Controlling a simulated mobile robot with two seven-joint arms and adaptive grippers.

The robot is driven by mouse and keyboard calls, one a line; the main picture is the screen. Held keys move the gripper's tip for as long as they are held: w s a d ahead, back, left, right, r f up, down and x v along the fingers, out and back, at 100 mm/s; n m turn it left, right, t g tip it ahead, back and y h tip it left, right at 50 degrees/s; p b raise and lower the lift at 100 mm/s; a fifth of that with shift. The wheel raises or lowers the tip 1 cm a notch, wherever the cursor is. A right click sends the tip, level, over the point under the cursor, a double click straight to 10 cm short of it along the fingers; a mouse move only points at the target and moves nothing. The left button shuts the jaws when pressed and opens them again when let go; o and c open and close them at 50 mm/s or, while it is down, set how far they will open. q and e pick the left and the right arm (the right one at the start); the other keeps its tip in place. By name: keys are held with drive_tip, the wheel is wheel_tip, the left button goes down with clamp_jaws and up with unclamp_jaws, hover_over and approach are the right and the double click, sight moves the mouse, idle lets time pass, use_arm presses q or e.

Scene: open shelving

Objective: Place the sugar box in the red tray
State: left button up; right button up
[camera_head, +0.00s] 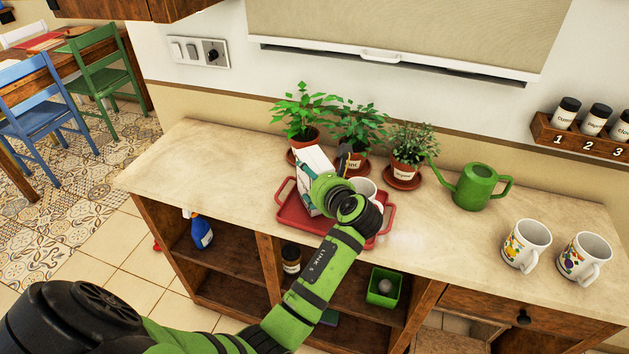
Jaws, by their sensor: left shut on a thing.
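The sugar box (312,163), white with a teal lower part, is upright and slightly tilted at the left part of the red tray (291,217). My left gripper (337,172) is shut on the sugar box from its right side. I cannot tell whether the box's bottom touches the tray, as my gripper and arm cover part of both. A white mug (365,187) shows just behind my gripper, over the tray's area. My right gripper is not in view.
Potted plants (304,112) stand behind the tray. A green watering can (474,186) and two patterned mugs (525,245) stand to the right. The left end of the countertop (200,165) is clear. A spice rack (580,138) hangs on the wall.

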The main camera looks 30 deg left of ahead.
use_arm(q)
drive_tip(key=shift+f, duration=0.2)
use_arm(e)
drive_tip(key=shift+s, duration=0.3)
use_arm(q)
drive_tip(key=o, duration=1.6)
drive_tip(key=shift+f, duration=0.2)
drive_tip(key=shift+r, duration=0.15)
